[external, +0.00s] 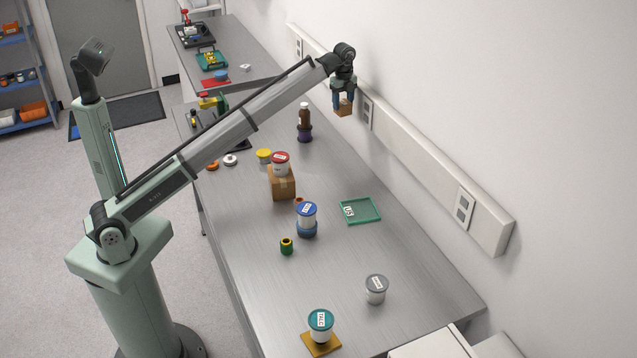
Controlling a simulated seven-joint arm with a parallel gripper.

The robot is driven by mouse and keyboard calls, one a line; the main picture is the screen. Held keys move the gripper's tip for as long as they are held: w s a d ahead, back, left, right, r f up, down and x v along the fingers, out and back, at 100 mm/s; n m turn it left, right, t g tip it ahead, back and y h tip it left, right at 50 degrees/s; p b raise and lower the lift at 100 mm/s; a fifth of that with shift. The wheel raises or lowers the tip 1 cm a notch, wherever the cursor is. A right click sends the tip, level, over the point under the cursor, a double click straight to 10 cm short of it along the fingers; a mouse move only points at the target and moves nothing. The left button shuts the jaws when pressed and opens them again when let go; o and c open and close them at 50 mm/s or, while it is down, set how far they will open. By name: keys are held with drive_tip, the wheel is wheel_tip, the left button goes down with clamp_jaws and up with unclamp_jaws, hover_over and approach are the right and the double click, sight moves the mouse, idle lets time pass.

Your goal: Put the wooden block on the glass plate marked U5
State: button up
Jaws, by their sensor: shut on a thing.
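The wooden block (344,109) is a small brown cube, held in the air over the far part of the table, near the wall. My gripper (341,97) points down and is shut on the block; its fingers partly cover it. The plate marked U5 (371,218) lies flat on the table, with a green rim, a grey middle and a white label at its left side. Nothing stands on it. My gripper and the block are well behind the plate and above it.
Left of the plate stand a blue-lidded jar (307,213) on a blue base and a red-lidded jar (280,163) on a cardboard box (283,187). A dark bottle (304,118) stands below the arm. A grey-lidded jar (376,290) is nearer. The wall trunking (415,155) runs along the right.

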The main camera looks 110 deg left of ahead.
drive_tip(key=w+d+f, duration=0.7)
drive_tip(key=w+d, duration=0.2)
drive_tip(key=d, duration=0.2)
drive_tip(key=m, duration=0.1)
hover_over(360, 210)
wheel_tip(360, 210, down, 8)
wheel_tip(360, 210, down, 9)
drive_tip(key=shift+a+f, duration=0.1)
drive_tip(key=shift+a, duration=0.05)
drive_tip(key=shift+f, duration=0.1)
drive_tip(key=o, duration=1.1)
wheel_tip(360, 210, up, 12)
drive_tip(key=shift+r, duration=0.2)
